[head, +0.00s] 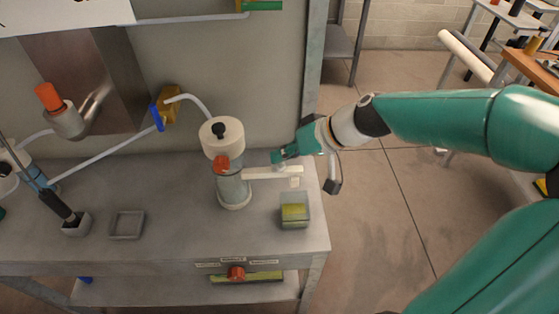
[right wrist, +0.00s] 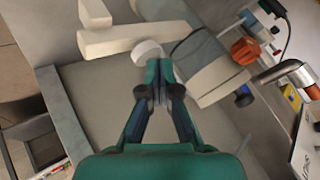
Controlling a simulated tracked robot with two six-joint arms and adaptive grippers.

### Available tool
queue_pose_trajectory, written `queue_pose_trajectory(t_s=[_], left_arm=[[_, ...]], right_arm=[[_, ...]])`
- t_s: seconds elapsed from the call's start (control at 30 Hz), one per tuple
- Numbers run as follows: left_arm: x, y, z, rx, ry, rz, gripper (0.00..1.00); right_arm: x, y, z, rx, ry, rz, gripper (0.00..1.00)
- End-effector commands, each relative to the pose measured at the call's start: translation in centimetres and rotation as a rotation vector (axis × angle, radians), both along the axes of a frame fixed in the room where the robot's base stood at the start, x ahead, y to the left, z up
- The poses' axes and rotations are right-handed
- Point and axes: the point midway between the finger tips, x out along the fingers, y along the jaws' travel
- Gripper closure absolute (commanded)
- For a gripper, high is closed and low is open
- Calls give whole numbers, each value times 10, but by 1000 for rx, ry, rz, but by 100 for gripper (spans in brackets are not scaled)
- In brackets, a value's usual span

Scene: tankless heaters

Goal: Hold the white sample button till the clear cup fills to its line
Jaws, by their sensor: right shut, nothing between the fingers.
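The white sample button (right wrist: 147,50) is a small round white piece beside a cream spout arm in the right wrist view. My right gripper (right wrist: 158,75) is shut and empty, its fingertips right at the button's edge; I cannot tell whether they press it. In the head view the right gripper (head: 279,156) is just above the spout arm (head: 268,173) of a clear cylinder with a white top. The clear cup (head: 295,211) stands on the bench below the spout's end, with yellow-green showing in it. Its fill line cannot be made out. My left gripper is not in view.
The clear cylinder (head: 233,191) has an orange knob (head: 221,163) in front. A grey square dish (head: 127,224) and a brush holder (head: 77,225) stand to the left. The bench's right edge is close to the cup. The front middle of the bench is clear.

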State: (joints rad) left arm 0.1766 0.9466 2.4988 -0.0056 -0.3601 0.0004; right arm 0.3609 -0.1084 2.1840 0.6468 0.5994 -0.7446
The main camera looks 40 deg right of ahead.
Motion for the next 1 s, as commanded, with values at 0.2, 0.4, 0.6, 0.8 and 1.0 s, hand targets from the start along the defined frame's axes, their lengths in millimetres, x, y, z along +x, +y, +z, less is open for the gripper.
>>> queue_pose_trajectory(t_s=[0.2,0.4,0.6,0.8,1.0], left_arm=[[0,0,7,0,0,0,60],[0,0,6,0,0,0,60],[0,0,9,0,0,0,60],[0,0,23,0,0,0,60],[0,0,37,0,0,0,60]], right_arm=[[0,0,11,-1,-2,1,100],[0,0,10,-1,-2,1,100],[1,0,14,-1,-3,0,100],[1,0,32,-1,-3,0,100],[1,0,52,-2,-3,1,100]])
